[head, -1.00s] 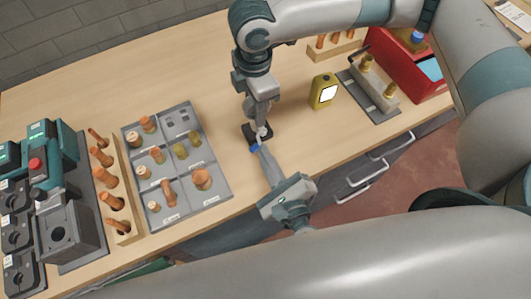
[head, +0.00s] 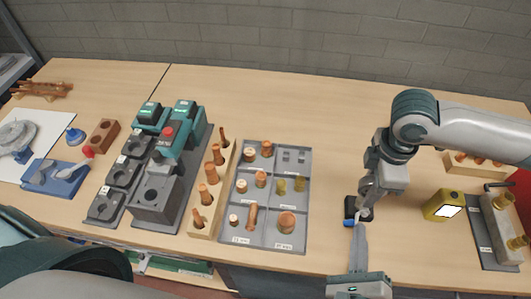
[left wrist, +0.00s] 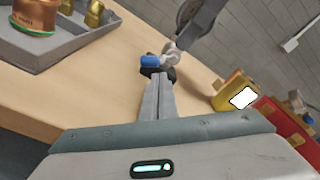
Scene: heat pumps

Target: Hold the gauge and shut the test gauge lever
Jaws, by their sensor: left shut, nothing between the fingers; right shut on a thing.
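The small test gauge (head: 350,207) is a dark piece with a blue part, low on the bench right of the grey sorting tray. My right gripper (head: 364,211) reaches down from above and is shut on it, covering much of it. In the left wrist view, the blue lever (left wrist: 151,61) sticks out left beside a silvery fitting, with a black part below. My left gripper (head: 360,228) is shut and empty, pointing at the gauge from the front edge. Its fingertips (left wrist: 158,77) look close to the blue lever; whether they touch, I cannot tell.
The grey tray (head: 236,225) of copper fittings lies left, with a wooden rack (head: 205,230) and teal machines (head: 182,125) beyond. A yellow device (head: 443,205) and a grey block with brass fittings (head: 502,225) stand right. The bench behind is clear.

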